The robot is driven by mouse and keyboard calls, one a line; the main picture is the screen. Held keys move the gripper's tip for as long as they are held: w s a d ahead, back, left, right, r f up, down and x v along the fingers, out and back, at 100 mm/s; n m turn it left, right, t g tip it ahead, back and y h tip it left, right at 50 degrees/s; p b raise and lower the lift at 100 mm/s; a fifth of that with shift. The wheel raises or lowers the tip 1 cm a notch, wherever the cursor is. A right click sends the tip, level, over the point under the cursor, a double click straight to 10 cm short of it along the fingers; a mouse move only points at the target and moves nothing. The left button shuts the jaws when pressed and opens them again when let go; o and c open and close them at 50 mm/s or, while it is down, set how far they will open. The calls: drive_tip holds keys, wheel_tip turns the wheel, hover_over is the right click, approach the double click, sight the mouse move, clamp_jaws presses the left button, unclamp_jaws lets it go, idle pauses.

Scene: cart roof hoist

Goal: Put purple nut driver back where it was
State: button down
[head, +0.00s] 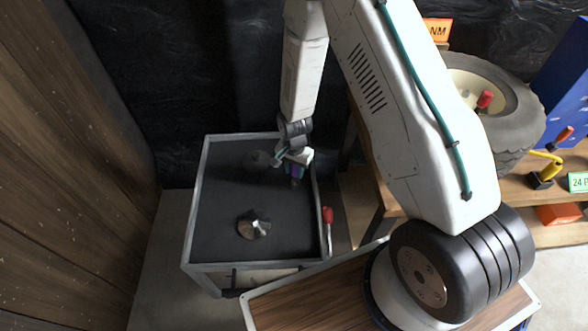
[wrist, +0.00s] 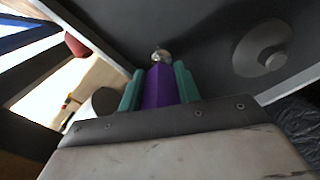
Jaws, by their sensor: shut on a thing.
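The purple nut driver (wrist: 158,88) is between the two teal fingers of my gripper (wrist: 158,90) in the wrist view. The fingers are shut on its purple body. A small shiny metal piece shows just beyond it; I cannot tell whether it is the driver's tip. In the head view my gripper (head: 294,170) is over the back right part of the cart top, close to its right rim. Only a small purple patch of the nut driver (head: 298,172) shows there. I cannot tell whether the driver touches the cart top.
The cart (head: 222,190) has a dark top and pale raised rim. A shiny metal cone (head: 253,226) sits towards its front, and a dark round piece (head: 256,160) lies behind. A red-handled tool (head: 328,216) is at the right rim. The cart's left side is clear.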

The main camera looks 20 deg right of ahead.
drive_tip(key=c, duration=1)
unclamp_jaws()
drive_tip(key=shift+f, duration=0.15)
wheel_tip(320, 180, up, 13)
drive_tip(key=shift+f, duration=0.1)
drive_tip(key=s+d+r+n, duration=0.15)
drive_tip(key=s+r, duration=0.35)
drive_tip(key=r, duration=0.7)
drive_tip(key=s+d+r+n, duration=0.1)
drive_tip(key=s+r+n, duration=0.3)
drive_tip(key=r, duration=0.7)
drive_tip(key=s+r+n, duration=0.1)
drive_tip(key=s+r, duration=0.2)
drive_tip(key=s, duration=0.3)
drive_tip(key=s+r+n, duration=0.1)
drive_tip(key=s+r, duration=0.3)
drive_tip(key=s, duration=0.3)
drive_tip(key=s+d+r+n+t, duration=0.1)
drive_tip(key=s+r+n, duration=0.1)
drive_tip(key=s, duration=0.5)
drive_tip(key=shift+s+r, duration=0.25)
drive_tip(key=shift+r, duration=0.4)
